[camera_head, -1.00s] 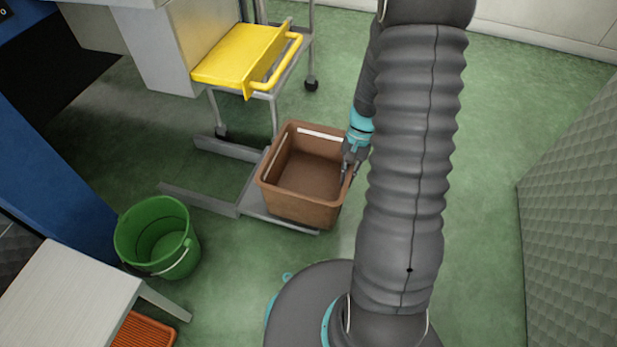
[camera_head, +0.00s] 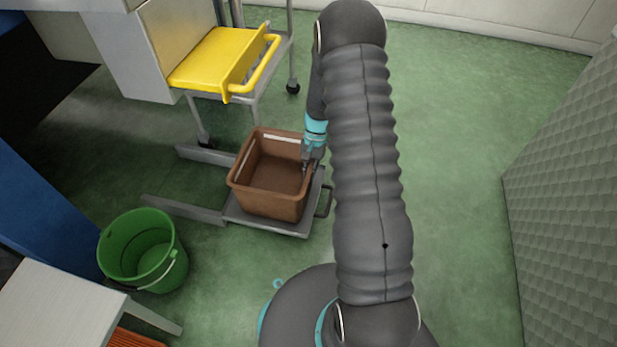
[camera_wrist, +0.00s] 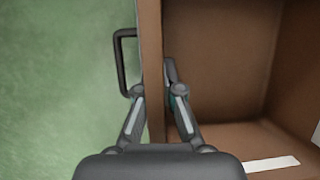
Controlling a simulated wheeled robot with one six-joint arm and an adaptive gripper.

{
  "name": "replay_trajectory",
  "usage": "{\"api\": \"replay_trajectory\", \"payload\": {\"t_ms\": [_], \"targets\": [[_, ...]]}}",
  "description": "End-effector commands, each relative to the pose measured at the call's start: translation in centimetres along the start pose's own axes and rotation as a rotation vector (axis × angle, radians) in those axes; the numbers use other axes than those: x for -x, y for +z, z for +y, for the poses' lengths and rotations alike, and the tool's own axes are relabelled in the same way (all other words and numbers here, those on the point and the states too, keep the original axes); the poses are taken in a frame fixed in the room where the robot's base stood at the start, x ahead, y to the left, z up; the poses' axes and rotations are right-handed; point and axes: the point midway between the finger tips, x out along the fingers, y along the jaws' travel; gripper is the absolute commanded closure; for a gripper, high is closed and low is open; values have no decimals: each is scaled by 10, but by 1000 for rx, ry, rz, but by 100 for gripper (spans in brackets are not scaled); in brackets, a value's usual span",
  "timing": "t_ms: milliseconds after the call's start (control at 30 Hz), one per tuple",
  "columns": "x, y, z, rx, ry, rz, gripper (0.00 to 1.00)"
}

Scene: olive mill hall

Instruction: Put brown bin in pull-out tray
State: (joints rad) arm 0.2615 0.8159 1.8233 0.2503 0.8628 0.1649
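The brown bin (camera_head: 272,205), an open square tub, stands upright over the low grey pull-out tray (camera_head: 300,231). It lies within the tray's outline; whether its base rests fully on the tray is hard to tell. The tray has a dark handle (camera_head: 325,201) at its right edge, also seen in the wrist view (camera_wrist: 119,62). My gripper (camera_head: 309,163) is at the bin's right rim. In the wrist view my gripper (camera_wrist: 153,84) has one finger outside and one inside the bin wall (camera_wrist: 152,40), closed against it. The outer fingertip is partly hidden.
A yellow tray with a handle (camera_head: 222,62) sits above on the machine frame. A green bucket (camera_head: 145,250) stands on the floor at left, near a white table (camera_head: 58,305). A grey quilted panel (camera_head: 565,190) is at right. The green floor between is clear.

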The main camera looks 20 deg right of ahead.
Motion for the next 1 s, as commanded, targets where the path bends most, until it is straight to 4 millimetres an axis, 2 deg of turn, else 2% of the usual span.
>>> {"api": "replay_trajectory", "payload": {"t_ms": [100, 467, 600, 867, 1000], "targets": [[-10, -4, 1, 0, -1, 1, 100], [-13, -6, 1, 1, -1, 1, 100], [-13, -5, 1, 0, 0, 0, 69], [-12, -5, 1, 0, 0, 0, 69], [-6, -4, 1, 0, -1, 1, 69]]}}
